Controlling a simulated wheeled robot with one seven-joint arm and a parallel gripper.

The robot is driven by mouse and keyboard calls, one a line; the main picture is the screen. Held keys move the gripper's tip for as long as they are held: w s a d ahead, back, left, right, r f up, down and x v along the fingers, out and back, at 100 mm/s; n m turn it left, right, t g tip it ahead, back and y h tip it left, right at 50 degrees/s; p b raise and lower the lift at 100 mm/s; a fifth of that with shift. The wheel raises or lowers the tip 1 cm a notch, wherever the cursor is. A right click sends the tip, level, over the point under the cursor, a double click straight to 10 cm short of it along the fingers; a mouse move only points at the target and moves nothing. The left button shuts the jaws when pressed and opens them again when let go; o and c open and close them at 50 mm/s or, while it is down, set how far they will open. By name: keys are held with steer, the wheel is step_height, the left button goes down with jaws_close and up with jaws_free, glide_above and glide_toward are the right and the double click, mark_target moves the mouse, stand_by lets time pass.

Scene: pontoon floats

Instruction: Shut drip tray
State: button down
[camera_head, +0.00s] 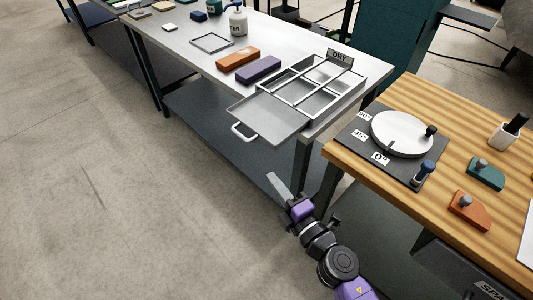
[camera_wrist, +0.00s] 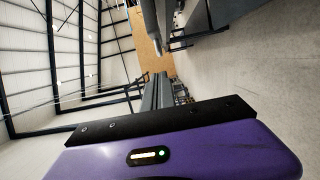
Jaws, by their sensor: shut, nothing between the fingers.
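The drip tray (camera_head: 268,118) is a flat grey metal tray with a white loop handle (camera_head: 243,131) on its front edge. It is pulled out from under the divided rack marked DRY and sticks out past the front edge of the grey bench. My gripper (camera_head: 273,178) is shut and empty. In the head view it shows below the tray and handle, apart from both, over the floor in front of the bench. The wrist view does not clearly show the tray or handle; a purple housing of mine fills its lower part.
The metal rack (camera_head: 322,82) stands on the grey bench (camera_head: 185,47), beside an orange block (camera_head: 238,59) and a purple block (camera_head: 258,69). A wooden table (camera_head: 450,130) with a round dial (camera_head: 402,133) stands at right. The floor (camera_head: 120,190) at left is clear.

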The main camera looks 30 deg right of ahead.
mark_target(280, 145)
steer(key=w+d, duration=0.3)
steer(key=w, duration=0.8)
steer(key=shift+p, duration=0.35)
steer(key=shift+d, duration=0.15)
steer(key=d, duration=0.2)
steer(key=w+d, duration=0.1)
steer(key=d, duration=0.1)
steer(key=shift+w+p, duration=0.15)
steer(key=shift+p, duration=0.15)
